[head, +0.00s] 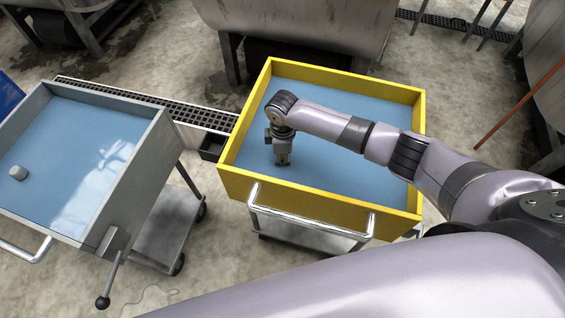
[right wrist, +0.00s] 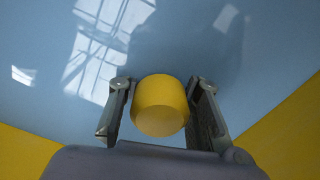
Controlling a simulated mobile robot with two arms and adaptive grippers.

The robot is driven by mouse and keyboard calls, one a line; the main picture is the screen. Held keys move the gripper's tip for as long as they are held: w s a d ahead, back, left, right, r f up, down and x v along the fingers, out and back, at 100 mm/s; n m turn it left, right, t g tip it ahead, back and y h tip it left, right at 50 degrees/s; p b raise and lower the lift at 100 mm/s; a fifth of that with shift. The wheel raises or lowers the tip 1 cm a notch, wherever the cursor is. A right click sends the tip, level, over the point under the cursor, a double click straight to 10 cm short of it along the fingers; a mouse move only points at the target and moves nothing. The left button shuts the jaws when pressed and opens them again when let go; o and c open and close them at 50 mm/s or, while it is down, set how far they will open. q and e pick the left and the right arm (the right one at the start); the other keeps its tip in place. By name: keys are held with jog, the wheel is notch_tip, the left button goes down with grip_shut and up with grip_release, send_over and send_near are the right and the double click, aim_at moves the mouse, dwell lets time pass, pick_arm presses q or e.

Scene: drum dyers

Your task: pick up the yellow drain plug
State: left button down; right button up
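The yellow drain plug (right wrist: 161,105) is a short round cylinder, seen between the two fingers of my right gripper (right wrist: 161,88) in the right wrist view. The fingers stand on either side of it, close to its sides. I cannot tell whether both press on it. In the head view my right gripper (head: 283,160) points down, low over the blue floor of the yellow-walled basin (head: 320,206). The plug is not visible there, hidden by the gripper. My left gripper is not in view.
A grey-walled basin (head: 160,130) on a cart stands to the left, with a grey plug (head: 18,173) on its blue floor. A floor drain grate (head: 170,108) runs between the carts. Steel drums (head: 300,25) stand behind. The yellow basin's walls surround my right gripper.

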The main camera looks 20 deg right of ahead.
grip_shut()
